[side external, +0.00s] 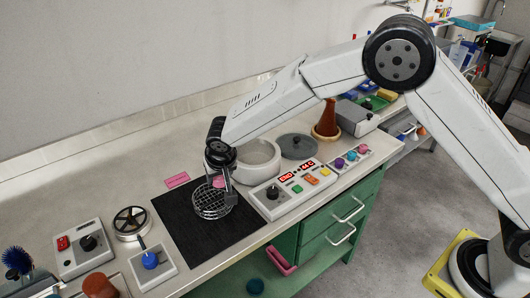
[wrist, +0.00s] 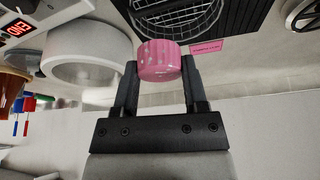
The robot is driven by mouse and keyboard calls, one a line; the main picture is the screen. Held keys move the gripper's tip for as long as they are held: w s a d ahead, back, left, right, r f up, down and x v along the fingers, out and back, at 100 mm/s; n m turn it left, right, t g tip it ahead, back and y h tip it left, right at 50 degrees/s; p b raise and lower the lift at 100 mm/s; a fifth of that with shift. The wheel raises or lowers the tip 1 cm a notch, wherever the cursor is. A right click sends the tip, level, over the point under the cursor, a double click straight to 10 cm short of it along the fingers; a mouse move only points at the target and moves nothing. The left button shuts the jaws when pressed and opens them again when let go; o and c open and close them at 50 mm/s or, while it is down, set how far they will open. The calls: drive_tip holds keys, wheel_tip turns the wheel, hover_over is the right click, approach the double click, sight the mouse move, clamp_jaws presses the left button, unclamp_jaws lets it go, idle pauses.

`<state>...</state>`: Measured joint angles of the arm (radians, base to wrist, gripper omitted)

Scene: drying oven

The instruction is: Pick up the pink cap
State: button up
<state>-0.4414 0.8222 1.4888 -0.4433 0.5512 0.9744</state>
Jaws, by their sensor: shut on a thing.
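The pink cap (wrist: 160,61) has a ribbed side and sits between the two fingers of my gripper (wrist: 160,72) in the wrist view. My gripper is shut on it. In the side view, the cap (side external: 218,181) shows only as a small pink patch, partly hidden by my gripper (side external: 219,185). It is at or just above the round wire basket (side external: 211,203), which stands on the black mat (side external: 182,218). I cannot tell whether the cap touches the basket.
A white round pot (side external: 258,160) stands close behind my gripper. A control panel (side external: 293,188) with a red display lies to the right. A pink label (side external: 177,180) lies by the mat. A blue knob box (side external: 151,262) and a handwheel (side external: 131,221) are at left.

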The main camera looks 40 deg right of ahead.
drive_tip(key=s+d+r, duration=0.2)
drive_tip(key=s+r, duration=0.2)
drive_tip(key=s, duration=0.4)
drive_tip(key=shift+s+d, duration=0.35)
idle(0.4)
drive_tip(key=s+d, duration=0.1)
drive_tip(key=s, duration=1)
drive_tip(key=shift+s+d+f, duration=0.15)
drive_tip(key=shift+s+d, duration=0.1)
drive_tip(key=shift+s, duration=0.1)
hover_over(238, 227)
drive_tip(key=s, duration=0.1)
wheel_tip(238, 227, down, 8)
drive_tip(key=shift+d+f, duration=0.1)
drive_tip(key=shift+f, duration=0.1)
drive_tip(key=shift+w+f, duration=0.45)
